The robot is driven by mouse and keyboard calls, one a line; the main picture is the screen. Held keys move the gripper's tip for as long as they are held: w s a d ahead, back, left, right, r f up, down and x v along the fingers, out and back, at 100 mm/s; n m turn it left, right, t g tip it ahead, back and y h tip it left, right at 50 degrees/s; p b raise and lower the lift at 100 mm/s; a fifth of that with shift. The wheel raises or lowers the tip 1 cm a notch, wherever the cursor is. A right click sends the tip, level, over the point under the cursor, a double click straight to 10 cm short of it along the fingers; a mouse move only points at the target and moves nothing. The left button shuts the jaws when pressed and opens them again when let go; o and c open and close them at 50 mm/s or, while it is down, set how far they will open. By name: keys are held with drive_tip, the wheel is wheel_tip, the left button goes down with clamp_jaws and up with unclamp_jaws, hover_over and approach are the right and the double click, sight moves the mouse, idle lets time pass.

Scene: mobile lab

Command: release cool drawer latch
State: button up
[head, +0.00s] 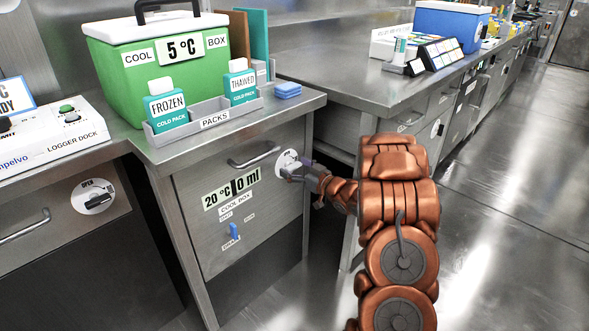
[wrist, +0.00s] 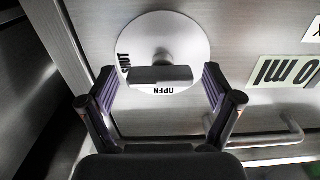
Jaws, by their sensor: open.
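The cool drawer (head: 215,185) is shut under the counter, below the green cool box. Its latch is a round white plate (head: 286,158) at the drawer front's upper right. In the wrist view the latch plate (wrist: 160,35) has a dark bar handle (wrist: 160,76) lying across the picture. SHUT is printed at the plate's left and OPEN, upside down, at its bottom. My gripper (wrist: 160,85) is open, one finger on each side of the bar handle, with gaps on both sides. In the head view my gripper (head: 291,173) is at the latch and partly covers it.
The drawer's bar handle (head: 253,156) is left of the latch and also shows in the wrist view (wrist: 265,138). A blue tap (head: 234,231) sits low on the drawer front. The right bench (head: 345,85) stands close beside my arm. Open floor (head: 500,210) lies to the right.

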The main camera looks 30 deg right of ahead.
drive_tip(key=shift+w, duration=0.2)
drive_tip(key=c, duration=1.2)
drive_tip(key=shift+o, duration=0.2)
